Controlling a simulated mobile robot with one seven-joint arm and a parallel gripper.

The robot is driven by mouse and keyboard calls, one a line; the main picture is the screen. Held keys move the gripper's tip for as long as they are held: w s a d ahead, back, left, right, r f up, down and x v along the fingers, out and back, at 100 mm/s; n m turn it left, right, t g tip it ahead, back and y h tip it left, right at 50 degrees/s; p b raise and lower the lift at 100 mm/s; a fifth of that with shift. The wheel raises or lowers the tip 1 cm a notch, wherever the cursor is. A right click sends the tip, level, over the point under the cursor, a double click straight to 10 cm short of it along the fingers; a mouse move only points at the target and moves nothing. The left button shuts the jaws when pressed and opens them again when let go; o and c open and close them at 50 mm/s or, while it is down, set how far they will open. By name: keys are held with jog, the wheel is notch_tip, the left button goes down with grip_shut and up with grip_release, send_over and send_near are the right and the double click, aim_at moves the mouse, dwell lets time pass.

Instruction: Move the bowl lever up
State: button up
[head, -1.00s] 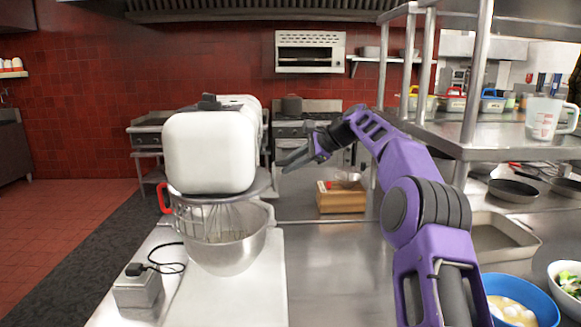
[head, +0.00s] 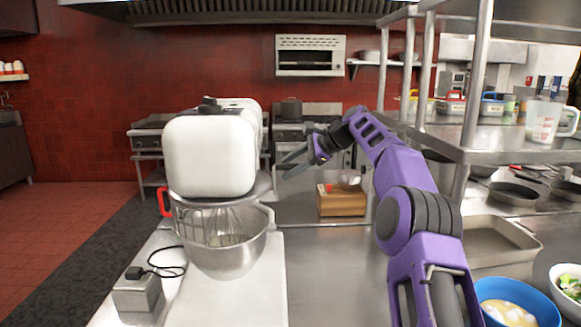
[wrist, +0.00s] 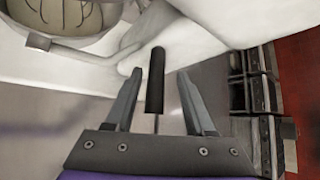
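The white stand mixer (head: 211,153) stands on the counter at left in the head view. My gripper (head: 283,171) is open to the right of the mixer head. In the wrist view, a dark rod-like handle, apparently the bowl lever (wrist: 155,80), lies between the spread fingers of my gripper (wrist: 160,73), with gaps on both sides. The lever is not visible in the head view. A grey bar with a knob (wrist: 38,42) is beside the bowl in the wrist view.
A wooden box (head: 341,203) sits on the counter behind the mixer. A steel shelf unit (head: 480,150) stands at right. A blue bowl (head: 510,285) and a metal tray (head: 490,243) are at front right. Bare counter lies right of the mixer.

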jog(key=v, duration=1.7)
jog(key=shift+d, duration=0.15)
jog(key=shift+s, duration=0.1)
